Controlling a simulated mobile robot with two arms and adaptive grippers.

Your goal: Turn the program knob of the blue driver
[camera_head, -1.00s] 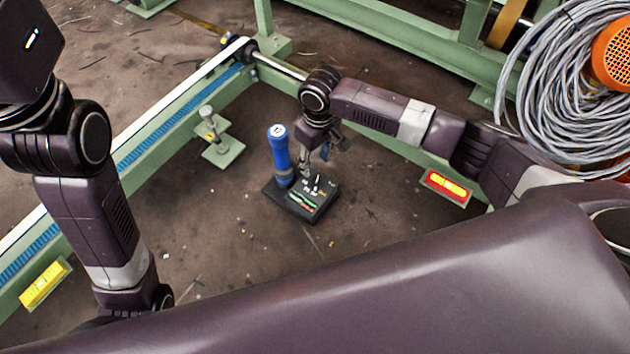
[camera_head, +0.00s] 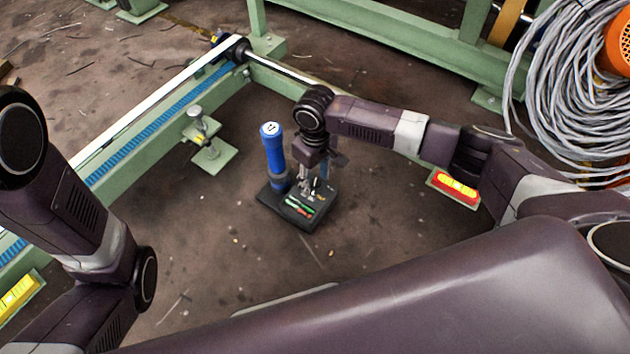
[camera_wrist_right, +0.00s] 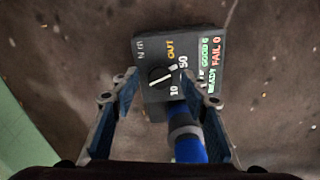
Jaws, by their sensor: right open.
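The blue driver (camera_head: 273,155) stands upright at the left side of its black control box (camera_head: 281,206) on the floor. In the right wrist view the box top (camera_wrist_right: 203,45) shows the black program knob (camera_wrist_right: 160,77), with a white pointer line and numbers around it. The blue driver (camera_wrist_right: 186,140) reaches toward the bottom of that view. My right gripper (camera_head: 308,178) is over the box, beside the driver. In the wrist view its two fingers (camera_wrist_right: 164,90) are open, one on each side of the knob and apart from it. My left gripper is out of view.
Green frame beams (camera_head: 160,120) run along the left and back. A small post on a green plate (camera_head: 207,160) stands left of the driver. A grey cable coil (camera_head: 560,100) lies at right. The floor in front of the box is clear.

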